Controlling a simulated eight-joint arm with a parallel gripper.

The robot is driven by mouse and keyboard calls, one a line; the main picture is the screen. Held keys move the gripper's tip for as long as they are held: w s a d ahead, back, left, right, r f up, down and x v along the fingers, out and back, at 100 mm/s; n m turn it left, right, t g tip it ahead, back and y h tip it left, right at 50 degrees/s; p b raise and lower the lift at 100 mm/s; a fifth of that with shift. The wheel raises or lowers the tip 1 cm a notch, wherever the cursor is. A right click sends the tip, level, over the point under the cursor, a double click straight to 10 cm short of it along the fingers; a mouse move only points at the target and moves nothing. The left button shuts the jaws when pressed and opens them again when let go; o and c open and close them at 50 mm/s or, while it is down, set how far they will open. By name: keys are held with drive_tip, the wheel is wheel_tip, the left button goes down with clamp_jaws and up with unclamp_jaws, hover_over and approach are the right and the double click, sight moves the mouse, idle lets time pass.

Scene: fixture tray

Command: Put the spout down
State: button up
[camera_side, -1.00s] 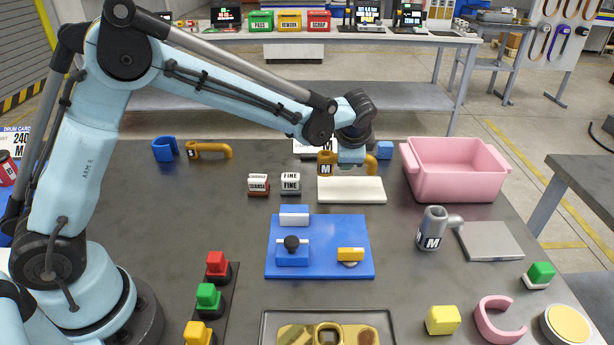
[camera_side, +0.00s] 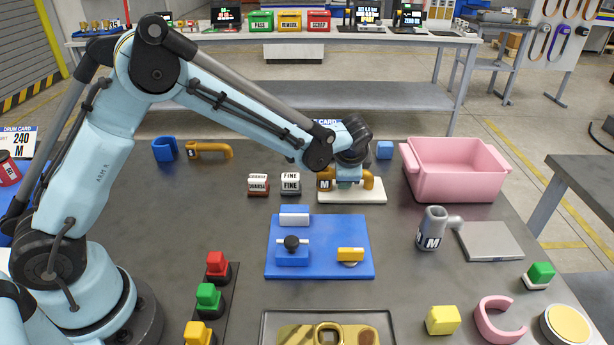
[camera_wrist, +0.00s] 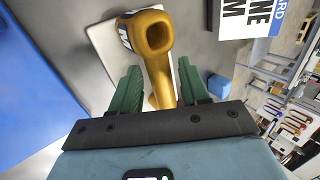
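The spout (camera_side: 367,181) is an orange-brown pipe with a cup marked M at its left end and an elbow at its right. It appears to lie on the cream pad (camera_side: 371,197) at the back of the table. My gripper (camera_side: 346,184) is low over its middle. In the wrist view, the spout (camera_wrist: 159,75) runs between the green fingers of my gripper (camera_wrist: 159,68). A narrow gap shows on each side of the pipe, so the fingers look open around it. The spout's near end is hidden behind my gripper.
A pink bin (camera_side: 454,172) stands to the right and a small blue block (camera_side: 384,150) behind the pad. Two marked blocks, FINE (camera_side: 290,184) and a red-and-white one (camera_side: 258,185), stand to the left. A blue fixture plate (camera_side: 330,262) lies in front.

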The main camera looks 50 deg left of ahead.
drive_tip(key=shift+o, duration=0.2)
drive_tip(key=shift+r, duration=0.1)
drive_tip(key=shift+r, duration=0.25)
drive_tip(key=v, duration=1.1)
drive_tip(key=s+a+n+t+h, duration=0.1)
drive_tip(key=s+a+n+h, duration=0.1)
drive_tip(key=s, duration=0.7)
drive_tip(key=s+a+n+t+h, duration=0.1)
drive_tip(key=s+a+n+h, duration=0.1)
drive_tip(key=s+a+n, duration=0.2)
drive_tip(key=shift+s+a+r+n+h, duration=0.4)
drive_tip(key=shift+s+n, duration=1.2)
drive_tip(key=shift+s, duration=1.65)
